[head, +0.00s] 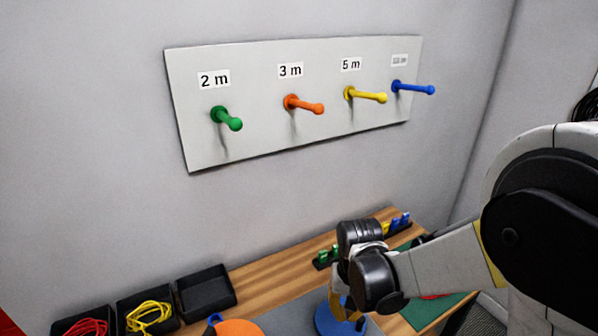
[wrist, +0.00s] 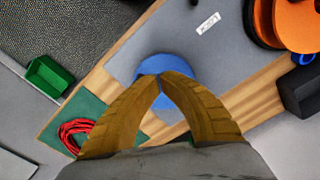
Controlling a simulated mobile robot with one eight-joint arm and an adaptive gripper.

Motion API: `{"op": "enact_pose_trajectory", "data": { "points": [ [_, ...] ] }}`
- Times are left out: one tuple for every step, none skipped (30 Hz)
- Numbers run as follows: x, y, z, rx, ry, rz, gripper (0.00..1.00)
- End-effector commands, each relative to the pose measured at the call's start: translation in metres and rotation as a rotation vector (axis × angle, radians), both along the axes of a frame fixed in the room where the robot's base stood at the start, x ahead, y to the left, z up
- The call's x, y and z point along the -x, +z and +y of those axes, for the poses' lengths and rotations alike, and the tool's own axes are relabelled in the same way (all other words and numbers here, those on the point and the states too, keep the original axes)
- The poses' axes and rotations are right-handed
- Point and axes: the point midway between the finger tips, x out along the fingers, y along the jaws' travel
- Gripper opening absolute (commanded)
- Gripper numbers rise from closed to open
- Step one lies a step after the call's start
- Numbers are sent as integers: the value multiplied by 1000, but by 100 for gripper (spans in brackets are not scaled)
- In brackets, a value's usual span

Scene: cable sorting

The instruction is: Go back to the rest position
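My gripper (head: 348,312) hangs low over the wooden workbench in the head view, with my arm reaching in from the right. In the wrist view its two yellow-brown fingers (wrist: 162,77) meet at the tips, with nothing visible between them. A blue disc (wrist: 160,64) lies beyond the fingertips, partly hidden by them. The blue disc (head: 326,318) also shows behind the fingers in the head view. I cannot tell the gap between the fingertips and the disc.
A wall board (head: 255,70) carries green, orange, yellow and blue pegs. Black trays stand at left, one with a yellow cable (head: 150,316), one with a red cable; another (head: 207,294) is empty. A red cable (wrist: 74,136) lies on a green mat. An orange disc (head: 238,327) is nearby.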

Motion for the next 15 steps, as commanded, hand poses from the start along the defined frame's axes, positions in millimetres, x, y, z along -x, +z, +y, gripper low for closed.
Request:
{"op": "enact_pose_trajectory", "data": {
  "points": [
    [1, 6, -2, -3, -2, -8, 0],
    [2, 11, -5, -4, -4, -17, 0],
    [2, 19, -9, -8, -6, -32, 0],
    [4, 27, -12, -11, -8, -47, 0],
    [5, 36, -16, -16, -10, -65, 0],
    [8, 49, -22, -21, -14, -91, 0],
    [10, 59, -28, -25, -18, -113, 0],
    [13, 70, -33, -30, -20, -136, 0],
    [17, 83, -40, -34, -23, -168, 0],
    [21, 92, -45, -37, -27, -192, 0],
    [25, 101, -50, -39, -30, -216, 0],
    [30, 112, -57, -43, -32, -248, 0],
    [35, 120, -62, -43, -35, -272, 0],
    [39, 127, -67, -45, -38, -296, 0],
    [45, 136, -73, -46, -42, -328, 0]
  ]
}}
